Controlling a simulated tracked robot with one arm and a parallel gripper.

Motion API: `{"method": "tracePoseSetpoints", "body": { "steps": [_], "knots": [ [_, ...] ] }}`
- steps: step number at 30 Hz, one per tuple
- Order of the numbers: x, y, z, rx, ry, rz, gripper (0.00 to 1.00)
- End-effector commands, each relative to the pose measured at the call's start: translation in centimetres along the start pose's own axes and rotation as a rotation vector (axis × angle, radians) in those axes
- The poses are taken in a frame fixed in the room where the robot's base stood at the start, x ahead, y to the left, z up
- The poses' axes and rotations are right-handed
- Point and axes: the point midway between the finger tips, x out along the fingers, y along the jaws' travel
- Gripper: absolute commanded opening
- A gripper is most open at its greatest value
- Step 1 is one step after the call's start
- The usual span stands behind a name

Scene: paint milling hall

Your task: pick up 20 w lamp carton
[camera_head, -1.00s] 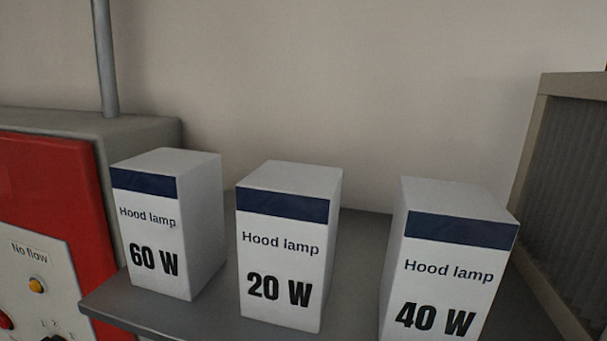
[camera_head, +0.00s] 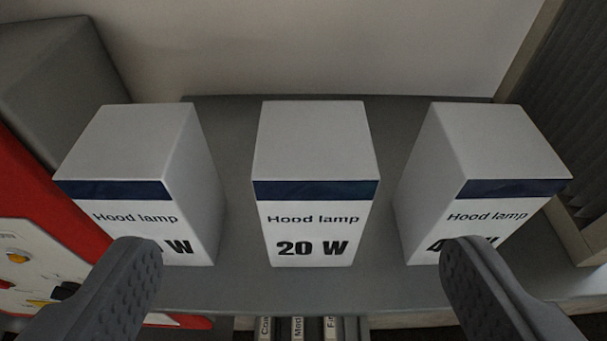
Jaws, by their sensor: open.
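The 20 W lamp carton (camera_head: 313,210) is a white upright box with a dark blue band, marked "Hood lamp 20 W". It stands in the middle of a grey shelf (camera_head: 240,290), between two like cartons. My gripper (camera_head: 300,255) is open and empty. Its two dark grey fingers show at the lower left and lower right, wide apart, with the 20 W carton between them in the picture. No contact with the carton shows. The fingers cover part of the labels of the cartons on either side.
The 60 W carton (camera_head: 145,180) stands to the left and the 40 W carton (camera_head: 480,175) to the right, with gaps beside the middle one. A red and grey control box (camera_head: 50,215) is at left, a ribbed panel (camera_head: 570,110) at right. Binders (camera_head: 298,329) show below the shelf.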

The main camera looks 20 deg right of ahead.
Motion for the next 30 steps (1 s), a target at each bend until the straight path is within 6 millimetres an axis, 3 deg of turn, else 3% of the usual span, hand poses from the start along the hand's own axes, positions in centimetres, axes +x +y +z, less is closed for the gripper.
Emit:
{"method": "tracePoseSetpoints", "body": {
  "steps": [12,20,30],
  "knots": [
    [6.9,0.1,0.0,0.0,-0.002,0.001,0.82],
    [8.7,0.3,0.1,-0.001,-0.003,0.002,0.82],
    [12.8,0.8,0.1,-0.001,-0.002,0.002,0.82]
  ]
}}
